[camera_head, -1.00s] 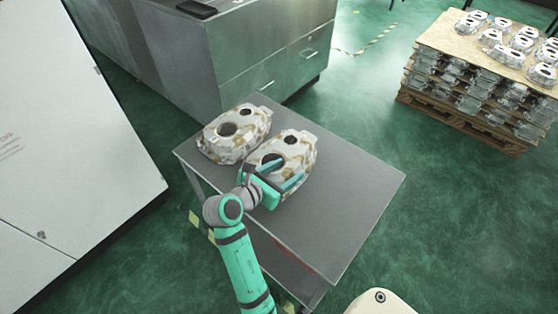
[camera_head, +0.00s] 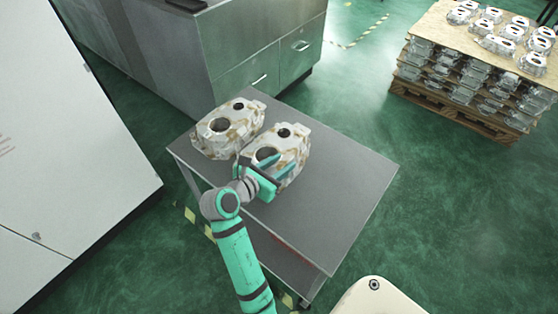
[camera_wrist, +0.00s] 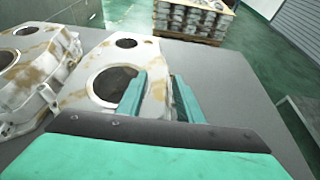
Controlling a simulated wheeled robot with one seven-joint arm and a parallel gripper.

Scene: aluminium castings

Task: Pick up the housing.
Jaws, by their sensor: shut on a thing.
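Two pale metal housings with brown stains and round openings stand side by side on a grey table (camera_head: 330,200). My gripper (camera_head: 275,165) is at the right-hand housing (camera_head: 292,146). In the wrist view, my gripper's two teal fingers (camera_wrist: 160,98) are close together and shut on the right wall of this housing (camera_wrist: 100,55), one finger inside the large opening and one outside. The left-hand housing (camera_head: 222,128) stands close beside it and also shows in the wrist view (camera_wrist: 35,70). I cannot see a gap between the held housing and the table.
A grey metal cabinet (camera_head: 250,60) stands behind the table. A large white cabinet (camera_head: 70,140) is at the left. A pallet stack of castings (camera_head: 465,75) stands at the back right. The right part of the table is bare.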

